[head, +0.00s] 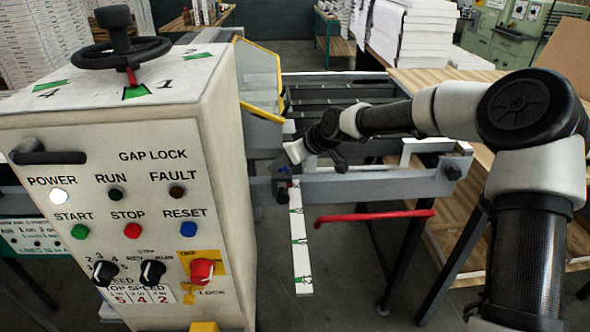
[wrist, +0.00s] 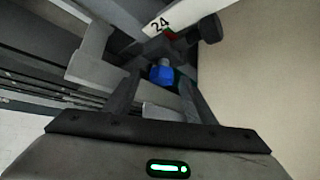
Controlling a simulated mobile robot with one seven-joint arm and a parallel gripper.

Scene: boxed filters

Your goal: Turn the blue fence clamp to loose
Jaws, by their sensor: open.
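The blue fence clamp (wrist: 162,74) is a small blue knob with a grey top, seen in the wrist view on the grey fence carriage. In the head view only a small bluish bit of the clamp (head: 283,169) shows, close to my gripper. My gripper (wrist: 158,92) is open, with one dark finger on each side of the clamp in the wrist view. I cannot tell whether the fingers touch it or how deep they reach. In the head view my gripper (head: 291,158) is at the left end of the grey rail, partly hidden by my wrist.
A white scale strip (head: 302,262) with green marks runs below the rail (head: 375,186). A red bar (head: 374,216) crosses below it. The control cabinet (head: 130,175) with a black handwheel (head: 123,50) stands left. A wooden table (head: 455,100) is at right.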

